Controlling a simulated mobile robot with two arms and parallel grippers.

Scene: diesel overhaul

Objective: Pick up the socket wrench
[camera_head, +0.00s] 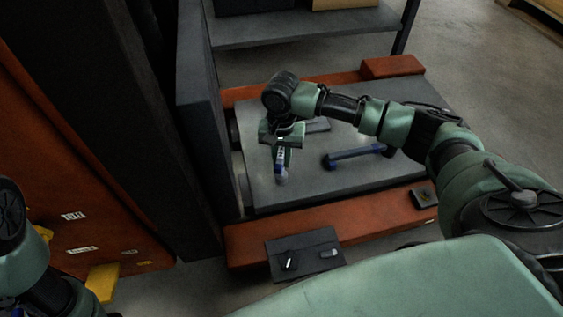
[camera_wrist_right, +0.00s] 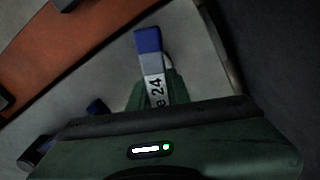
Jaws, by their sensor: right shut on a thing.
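The socket wrench (camera_head: 280,160) has a blue body with a white label and a grey end. My right gripper (camera_head: 284,143) is shut on it and holds it pointing down, over the left part of the grey work surface. My left gripper is out of view; only part of my left arm shows at the lower left.
Another blue-handled tool (camera_head: 355,154) with dark ends lies on the grey surface (camera_head: 320,190) to the right. Orange beams (camera_head: 330,222) border the surface. A dark upright panel (camera_head: 203,110) stands close to the left. A dark plate (camera_head: 305,253) with small parts lies in front.

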